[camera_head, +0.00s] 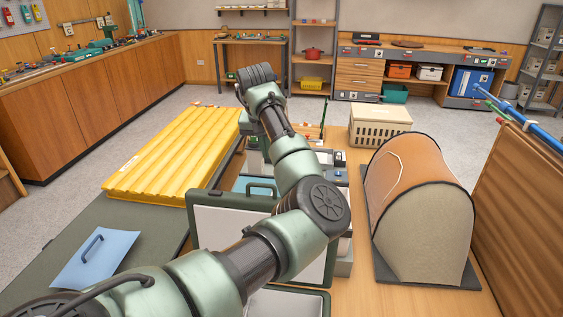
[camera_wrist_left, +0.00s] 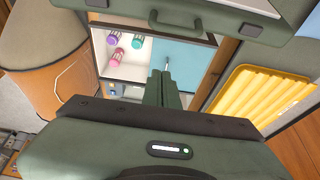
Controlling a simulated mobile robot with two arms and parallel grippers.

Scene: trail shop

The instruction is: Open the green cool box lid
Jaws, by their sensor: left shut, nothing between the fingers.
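The green cool box (camera_head: 326,302) stands at the front of the table in the head view, its pale inside partly showing. Its lid (camera_head: 222,231) stands raised, with the pale inner face toward me and a dark green handle (camera_head: 262,184) at its top edge. My left arm crosses in front of it. In the left wrist view the lid's handle (camera_wrist_left: 176,22) shows at the top. My left gripper (camera_wrist_left: 165,82) is shut, with nothing between the fingers, and appears apart from the handle. Its fingertips are hidden in the head view. My right gripper is not in view.
A yellow ridged mat (camera_head: 172,152) lies left, near a blue sheet with a handle (camera_head: 97,258). A tan domed tent model (camera_head: 422,215) and a beige crate (camera_head: 380,128) stand right.

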